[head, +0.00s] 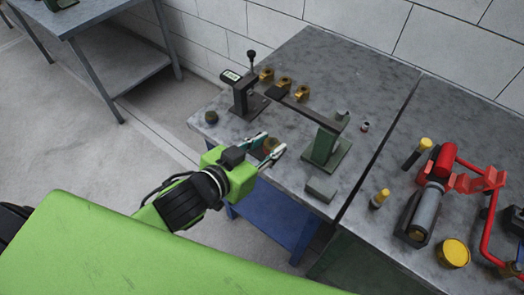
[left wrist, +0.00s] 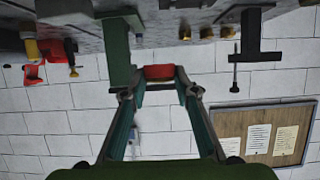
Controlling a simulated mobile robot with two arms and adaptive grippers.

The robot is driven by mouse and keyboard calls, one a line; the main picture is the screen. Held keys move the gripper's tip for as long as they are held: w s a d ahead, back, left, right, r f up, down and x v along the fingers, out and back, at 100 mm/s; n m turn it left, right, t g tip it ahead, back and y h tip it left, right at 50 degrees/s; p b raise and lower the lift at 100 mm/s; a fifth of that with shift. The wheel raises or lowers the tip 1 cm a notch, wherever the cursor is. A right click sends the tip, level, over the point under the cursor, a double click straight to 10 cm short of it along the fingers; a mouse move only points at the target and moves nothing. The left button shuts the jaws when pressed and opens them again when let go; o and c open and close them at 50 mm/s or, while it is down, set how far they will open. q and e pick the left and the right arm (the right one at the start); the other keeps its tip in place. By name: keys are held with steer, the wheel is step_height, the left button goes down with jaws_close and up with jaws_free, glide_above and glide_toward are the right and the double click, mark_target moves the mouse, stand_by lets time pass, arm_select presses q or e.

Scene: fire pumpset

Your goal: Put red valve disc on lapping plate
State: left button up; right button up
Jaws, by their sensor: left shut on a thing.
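My left gripper (head: 273,143) is over the front edge of the grey bench, shut on the red valve disc (head: 269,144). In the left wrist view the red disc (left wrist: 159,71) sits between the fingertips (left wrist: 158,84), with the bench upside down above it. I cannot tell the disc's exact height above the bench. A flat grey block (head: 321,188) lies near the bench's front right; I cannot tell for sure whether it is the lapping plate. My right gripper is not in view.
A green stand (head: 325,145) with a dark bar rises right of the gripper. A black gauge stand (head: 244,92), several brass parts (head: 284,83) and a dark round piece (head: 211,117) are behind and left. A red-and-grey pump assembly (head: 430,205) is on the right bench.

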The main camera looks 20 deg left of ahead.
arm_select(q)
steer(key=w+a+p, duration=0.1)
steer(key=w, duration=0.1)
glide_above(262, 152)
step_height(262, 152, down, 7)
steer(key=shift+w+r, duration=0.15)
step_height(262, 152, down, 3)
steer(key=shift+p, duration=0.55)
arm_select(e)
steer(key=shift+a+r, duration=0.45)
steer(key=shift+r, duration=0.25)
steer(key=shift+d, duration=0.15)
arm_select(q)
steer(key=o, duration=1.2)
steer(key=shift+f, duration=0.2)
steer(key=shift+o, duration=0.2)
